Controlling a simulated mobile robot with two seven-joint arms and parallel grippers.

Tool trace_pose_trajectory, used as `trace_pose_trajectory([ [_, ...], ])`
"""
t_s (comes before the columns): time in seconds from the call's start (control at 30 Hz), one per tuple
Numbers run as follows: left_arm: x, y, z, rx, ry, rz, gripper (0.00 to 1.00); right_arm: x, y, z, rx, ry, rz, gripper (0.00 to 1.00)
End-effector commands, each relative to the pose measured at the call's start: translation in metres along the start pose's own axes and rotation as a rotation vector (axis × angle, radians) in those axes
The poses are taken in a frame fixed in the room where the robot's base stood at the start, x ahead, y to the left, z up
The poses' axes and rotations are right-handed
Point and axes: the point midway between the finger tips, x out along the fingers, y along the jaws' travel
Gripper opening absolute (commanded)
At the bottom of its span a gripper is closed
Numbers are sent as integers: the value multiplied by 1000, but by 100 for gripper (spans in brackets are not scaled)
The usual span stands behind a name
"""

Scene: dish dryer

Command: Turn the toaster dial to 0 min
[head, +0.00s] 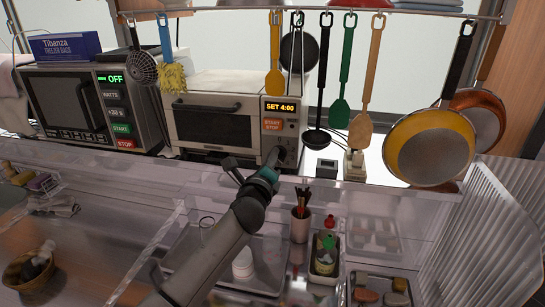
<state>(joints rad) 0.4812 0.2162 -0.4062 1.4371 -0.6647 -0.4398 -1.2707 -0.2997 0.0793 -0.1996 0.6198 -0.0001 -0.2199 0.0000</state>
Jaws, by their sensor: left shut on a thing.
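The toaster oven (212,84) stands on the far counter, a white box with a dark handle across its door. Its display (280,107) reads SET 4:00, above an orange START/STOP button. The dark dial (286,148) is low on its right-hand panel, partly covered by my gripper. My left gripper (277,157) reaches up from the bottom and is shut on the dial. The dial's exact angle is too small to read. My right gripper is not in view.
A microwave (75,104) showing OFF stands left of the toaster. Ladles, spatulas and pans (430,148) hang from a rail (340,11) in front of and right of the toaster. A clear ledge and trays with bottles, a brush cup (300,226) and small items lie below my arm.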

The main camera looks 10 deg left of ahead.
Motion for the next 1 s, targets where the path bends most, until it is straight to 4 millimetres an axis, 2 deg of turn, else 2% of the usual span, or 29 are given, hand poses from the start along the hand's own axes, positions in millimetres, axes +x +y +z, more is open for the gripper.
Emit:
trace_pose_trajectory([
  [1.0, 0, 13, -8, -969, 1, 2, 0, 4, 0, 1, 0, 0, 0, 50],
])
